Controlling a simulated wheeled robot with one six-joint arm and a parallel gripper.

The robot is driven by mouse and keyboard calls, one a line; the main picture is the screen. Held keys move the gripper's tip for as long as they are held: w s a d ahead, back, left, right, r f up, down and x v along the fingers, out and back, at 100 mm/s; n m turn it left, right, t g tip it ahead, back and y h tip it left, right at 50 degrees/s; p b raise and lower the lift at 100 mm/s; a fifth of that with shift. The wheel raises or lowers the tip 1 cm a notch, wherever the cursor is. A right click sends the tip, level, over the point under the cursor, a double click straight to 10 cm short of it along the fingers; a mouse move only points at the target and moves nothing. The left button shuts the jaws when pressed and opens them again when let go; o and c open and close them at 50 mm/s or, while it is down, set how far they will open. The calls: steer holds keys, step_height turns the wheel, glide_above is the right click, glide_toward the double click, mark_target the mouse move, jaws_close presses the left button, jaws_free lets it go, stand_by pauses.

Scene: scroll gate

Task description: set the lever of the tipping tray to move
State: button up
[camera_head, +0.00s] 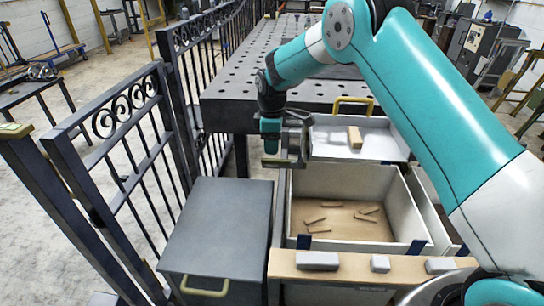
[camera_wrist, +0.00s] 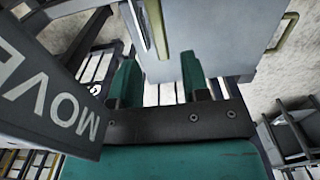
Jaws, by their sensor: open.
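The tipping tray (camera_head: 375,143) is a pale, shallow tray above the far side of a white bin, with a wooden block (camera_head: 355,137) on it. My gripper (camera_head: 284,155) hangs at the tray's left end; its teal fingers (camera_wrist: 158,82) are apart in the wrist view, with nothing seen between them. A dark plate (camera_wrist: 50,90) with the white word MOVE fills the left of the wrist view. A beige bar (camera_wrist: 156,27) lies just beyond the fingertips; I cannot tell if it is the lever. The lever's setting cannot be read.
The white bin (camera_head: 415,207) holds several small wooden pieces. A dark grey box (camera_head: 220,225) with a yellow handle stands left of it. A black scroll gate (camera_head: 125,105) is at the left, and a perforated metal table (camera_head: 225,103) lies behind.

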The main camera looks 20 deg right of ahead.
mark_target(272, 159)
step_height(272, 159, down, 5)
steer(key=shift+f, duration=0.1)
stand_by(0.3)
jaws_close()
